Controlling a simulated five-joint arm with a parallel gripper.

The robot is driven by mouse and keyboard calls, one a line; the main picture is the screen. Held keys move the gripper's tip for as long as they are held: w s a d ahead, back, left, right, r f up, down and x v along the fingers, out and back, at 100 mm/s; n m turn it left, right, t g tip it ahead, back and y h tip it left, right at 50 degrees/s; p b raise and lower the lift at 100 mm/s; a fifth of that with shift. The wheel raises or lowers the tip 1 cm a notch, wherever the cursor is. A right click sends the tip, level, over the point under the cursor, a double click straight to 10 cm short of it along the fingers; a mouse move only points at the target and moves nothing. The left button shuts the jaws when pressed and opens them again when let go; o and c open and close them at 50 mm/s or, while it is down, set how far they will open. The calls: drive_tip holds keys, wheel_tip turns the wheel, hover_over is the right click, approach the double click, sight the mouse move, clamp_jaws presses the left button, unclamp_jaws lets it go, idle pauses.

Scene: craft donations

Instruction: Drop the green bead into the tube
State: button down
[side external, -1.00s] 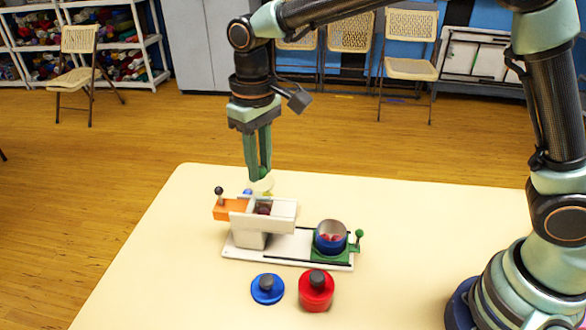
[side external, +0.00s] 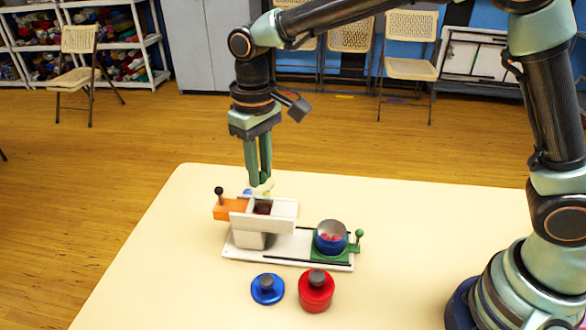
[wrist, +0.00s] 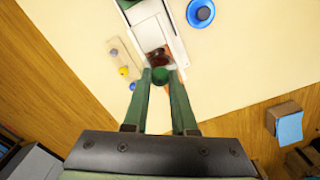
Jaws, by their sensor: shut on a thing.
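My gripper (side external: 260,184) points straight down, just behind and above the white box. In the wrist view its two green fingers (wrist: 161,76) close on the green bead (wrist: 160,75). The bead is hard to make out in the side view. The white box has an open top (side external: 263,207) with dark red contents, which also show in the wrist view (wrist: 157,56) just beyond the bead. A blue-sided round cup (side external: 330,243) with a metallic inside stands upright on a green slide and holds red pieces. I cannot tell which opening is the tube.
An orange part (side external: 227,211) with a black knob adjoins the box. A tan strip (wrist: 116,60) with blue and yellow beads lies beside it. A blue knobbed lid (side external: 267,288) and red knobbed piece (side external: 316,291) stand in front.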

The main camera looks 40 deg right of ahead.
drive_tip(key=c, duration=0.6)
unclamp_jaws()
drive_tip(key=shift+c, duration=0.2)
drive_tip(key=shift+r, duration=3.75)
